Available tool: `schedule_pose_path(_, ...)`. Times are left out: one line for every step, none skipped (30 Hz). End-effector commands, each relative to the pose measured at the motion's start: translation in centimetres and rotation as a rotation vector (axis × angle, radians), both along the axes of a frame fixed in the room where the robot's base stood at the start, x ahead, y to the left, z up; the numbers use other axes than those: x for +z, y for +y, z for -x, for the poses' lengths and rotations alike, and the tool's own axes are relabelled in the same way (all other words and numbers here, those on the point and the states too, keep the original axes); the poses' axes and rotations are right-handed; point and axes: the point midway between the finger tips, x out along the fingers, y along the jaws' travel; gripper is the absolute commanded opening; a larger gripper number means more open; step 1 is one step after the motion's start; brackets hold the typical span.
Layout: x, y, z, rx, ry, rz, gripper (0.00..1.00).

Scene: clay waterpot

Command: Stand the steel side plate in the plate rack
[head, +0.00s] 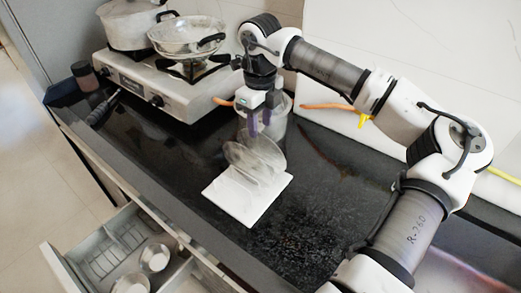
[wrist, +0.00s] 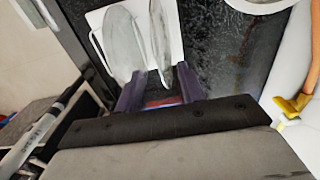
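A white plate rack (head: 244,203) lies on the dark counter; it also shows in the wrist view (wrist: 96,20). Two thin, grey, shiny plates stand on edge in it. One plate (wrist: 122,45) is at the left in the wrist view, leaning slightly. The other plate (wrist: 159,35) is to its right, seen nearly edge-on. I cannot tell for sure which is the steel side plate. My gripper (head: 260,128) points down just behind the plates, with purple fingers. In the wrist view its fingers (wrist: 159,82) are wide apart, with the right plate's near edge between them, apparently not clamped.
A clear container (head: 278,112) stands close behind my gripper. An open drawer (head: 85,283) holds metal bowls (head: 154,257). The counter right of the rack is clear.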

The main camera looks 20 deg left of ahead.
Motion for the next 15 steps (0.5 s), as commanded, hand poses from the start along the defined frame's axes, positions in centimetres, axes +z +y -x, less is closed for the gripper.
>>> schedule_pose_path(-0.2,0.0,0.0,0.000,0.001,0.000,0.39)
schedule_pose_path(-0.3,0.0,0.0,0.000,0.001,0.000,0.39)
schedule_pose_path(-0.6,0.0,0.0,0.000,0.001,0.000,0.39)
schedule_pose_path(-0.8,0.1,0.0,0.000,0.002,0.000,0.39)
schedule_pose_path(-1.2,0.1,0.0,0.000,0.003,0.000,0.39)
schedule_pose_path(-1.6,0.2,0.1,0.001,0.004,-0.002,0.39)
schedule_pose_path(-2.1,0.3,0.0,0.001,0.004,-0.002,0.39)
schedule_pose_path(-2.5,0.3,0.0,0.001,0.005,-0.001,0.39)
schedule_pose_path(-3.1,0.4,0.0,0.001,0.004,-0.002,0.39)
schedule_pose_path(-3.7,0.4,0.0,0.000,0.004,-0.002,0.39)
schedule_pose_path(-4.2,0.4,0.0,0.000,0.003,-0.001,0.39)
schedule_pose_path(-4.6,0.4,0.0,0.000,0.002,-0.001,0.39)
schedule_pose_path(-4.9,0.4,0.0,0.000,0.002,-0.001,0.39)
schedule_pose_path(-5.2,0.4,0.0,0.000,0.002,-0.001,0.39)
schedule_pose_path(-5.4,0.4,0.0,0.000,0.001,0.000,0.39)
